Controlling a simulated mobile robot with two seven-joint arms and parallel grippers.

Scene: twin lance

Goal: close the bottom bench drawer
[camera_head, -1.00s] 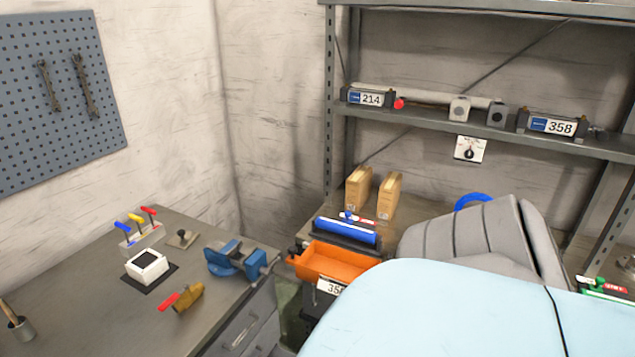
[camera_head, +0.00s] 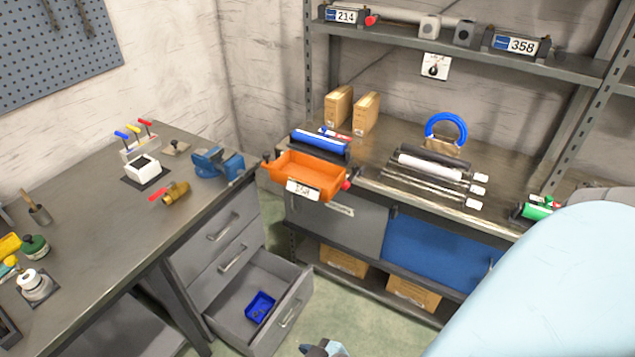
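The bottom drawer (camera_head: 291,319) of the grey bench stands pulled well out, with a blue tray (camera_head: 260,307) inside it. The two drawers above it, the middle one (camera_head: 228,262) and the top one (camera_head: 216,230), look shut. A small grey and pale blue part of mine shows at the bottom edge, just right of the open drawer and apart from it in the picture. It may be the end of my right arm, but its fingers cannot be made out. My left gripper is not in view.
The bench top (camera_head: 90,235) holds a blue vise (camera_head: 213,163) and a brass valve (camera_head: 173,193). An orange bin (camera_head: 305,173) sits on the rear workbench, above cabinets and cardboard boxes (camera_head: 343,260). Green floor (camera_head: 345,307) is open right of the drawer. My pale blue arm covers the lower right.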

